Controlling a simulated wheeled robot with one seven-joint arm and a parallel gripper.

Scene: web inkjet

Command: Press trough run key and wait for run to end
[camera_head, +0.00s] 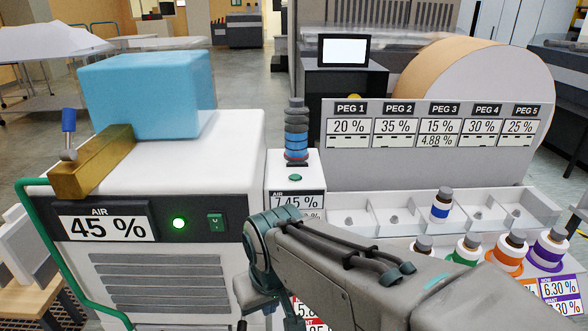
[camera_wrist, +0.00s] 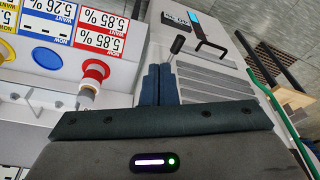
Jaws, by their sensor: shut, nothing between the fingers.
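A green round key (camera_head: 295,178) sits on top of a narrow white housing (camera_head: 284,163) with an AIR display reading 7.45 %. I cannot tell from a label whether it is the trough run key. The trough (camera_head: 370,222) is a row of white compartments to the right. My gripper (camera_wrist: 158,75) has its two dark blue fingers together and empty in the wrist view, apart from the panels. In the head view my arm largely hides it, below and in front of the green key.
Capped bottles (camera_head: 467,248) line the right front. A black-knobbed lever (camera_wrist: 177,45) and red ring (camera_wrist: 95,70) show near my fingers.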

